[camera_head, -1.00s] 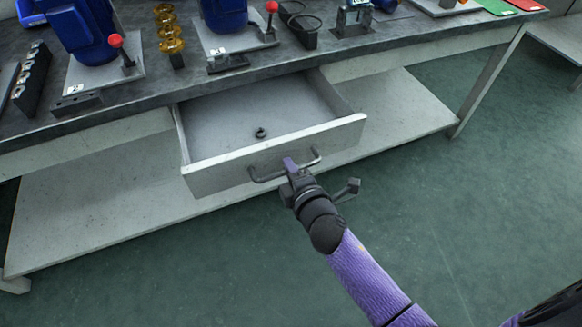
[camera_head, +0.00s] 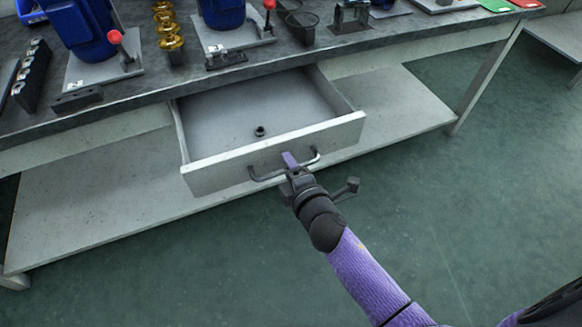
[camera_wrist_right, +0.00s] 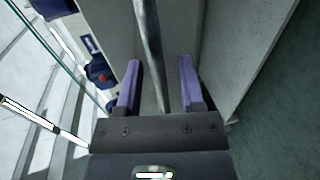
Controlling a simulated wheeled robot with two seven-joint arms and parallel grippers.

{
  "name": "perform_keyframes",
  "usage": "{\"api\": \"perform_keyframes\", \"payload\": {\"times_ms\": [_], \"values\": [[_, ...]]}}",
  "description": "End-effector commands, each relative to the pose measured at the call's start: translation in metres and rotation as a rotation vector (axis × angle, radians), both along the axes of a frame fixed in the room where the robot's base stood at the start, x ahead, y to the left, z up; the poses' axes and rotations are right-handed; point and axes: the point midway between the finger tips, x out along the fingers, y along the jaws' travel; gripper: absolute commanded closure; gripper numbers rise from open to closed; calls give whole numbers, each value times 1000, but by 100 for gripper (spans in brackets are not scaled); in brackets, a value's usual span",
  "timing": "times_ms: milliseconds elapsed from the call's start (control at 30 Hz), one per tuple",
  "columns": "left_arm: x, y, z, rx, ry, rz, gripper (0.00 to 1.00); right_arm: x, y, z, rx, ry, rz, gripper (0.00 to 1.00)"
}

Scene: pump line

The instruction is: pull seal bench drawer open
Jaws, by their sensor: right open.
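The seal bench drawer (camera_head: 215,177) stands pulled out from under the bench top in the head view. A small dark ring-like part (camera_head: 260,131) lies on its floor. The drawer's bar handle (camera_head: 262,177) is on its front panel. My right gripper (camera_head: 290,162) is at the handle. In the right wrist view its two purple fingers (camera_wrist_right: 159,85) are apart, with the handle bar (camera_wrist_right: 151,50) running between them and a gap on each side. My left gripper is not in view.
The bench top (camera_head: 140,92) carries blue pump units (camera_head: 82,35), brass-coloured parts (camera_head: 170,38) and dark holders. A lower shelf (camera_head: 90,215) runs beneath the drawer. The green floor (camera_head: 480,200) in front and to the right is clear.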

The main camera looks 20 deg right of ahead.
Motion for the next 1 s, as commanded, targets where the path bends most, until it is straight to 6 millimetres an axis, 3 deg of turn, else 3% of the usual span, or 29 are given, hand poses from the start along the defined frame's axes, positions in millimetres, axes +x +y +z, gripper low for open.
{"api": "perform_keyframes", "payload": {"times_ms": [167, 500, 1000], "values": [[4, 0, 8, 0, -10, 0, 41, -19, -1, 7, 1, 1, -1, 51], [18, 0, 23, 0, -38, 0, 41, -89, -3, 20, 2, 1, -1, 51], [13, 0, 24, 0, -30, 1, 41, -97, -3, 20, 0, 0, 0, 51]]}}
